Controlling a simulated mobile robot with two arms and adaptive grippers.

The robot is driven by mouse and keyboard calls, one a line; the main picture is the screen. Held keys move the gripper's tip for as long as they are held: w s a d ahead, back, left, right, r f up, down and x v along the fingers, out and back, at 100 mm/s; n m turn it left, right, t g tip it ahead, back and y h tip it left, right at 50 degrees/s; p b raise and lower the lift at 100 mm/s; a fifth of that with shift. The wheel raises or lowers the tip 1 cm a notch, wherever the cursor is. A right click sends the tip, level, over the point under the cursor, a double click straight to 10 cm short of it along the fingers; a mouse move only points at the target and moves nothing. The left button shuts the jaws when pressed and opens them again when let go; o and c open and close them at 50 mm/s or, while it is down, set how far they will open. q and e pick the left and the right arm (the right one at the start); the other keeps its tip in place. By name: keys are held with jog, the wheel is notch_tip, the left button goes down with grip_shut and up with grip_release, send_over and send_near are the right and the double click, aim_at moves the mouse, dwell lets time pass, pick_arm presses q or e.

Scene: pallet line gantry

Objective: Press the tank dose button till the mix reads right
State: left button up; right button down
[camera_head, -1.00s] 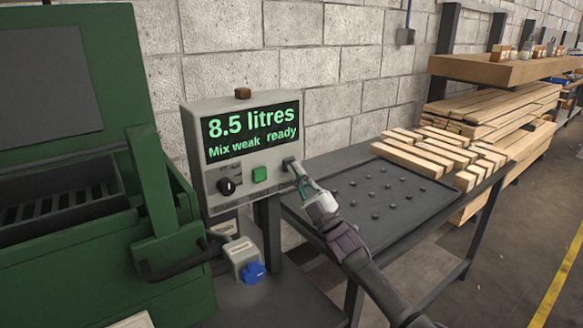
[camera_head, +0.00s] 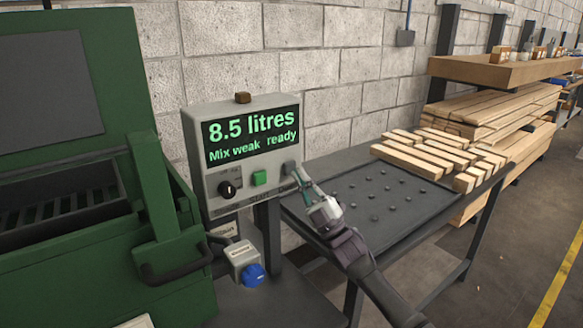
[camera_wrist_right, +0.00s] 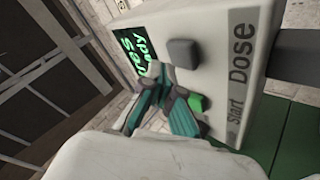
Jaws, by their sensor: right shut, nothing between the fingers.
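The grey control box (camera_head: 200,158) has a lit screen (camera_head: 252,133) reading "8.5 litres" and "Mix weak ready". The grey dose button (camera_head: 289,167) is at the right of its front; in the right wrist view the button (camera_wrist_right: 184,52) shows whole, above the word "Dose". My right gripper (camera_head: 299,175) is shut and empty, its tips just in front of the dose button. In the right wrist view my fingertips (camera_wrist_right: 169,72) are beside the button, seemingly with a small gap. My left gripper is not in view.
A green start button (camera_head: 259,178) and a black knob (camera_head: 229,188) are on the same panel. A green tank machine (camera_head: 165,270) stands at left. A small box with a blue knob (camera_head: 253,275) is below. Wooden blocks (camera_head: 430,153) lie on the dark bench (camera_head: 350,225).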

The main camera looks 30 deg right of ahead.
jog(key=s+p, duration=0.2)
jog(key=s, duration=0.3)
jog(key=shift+d+p, duration=0.2)
jog(key=shift+p, duration=0.1)
dwell(0.9)
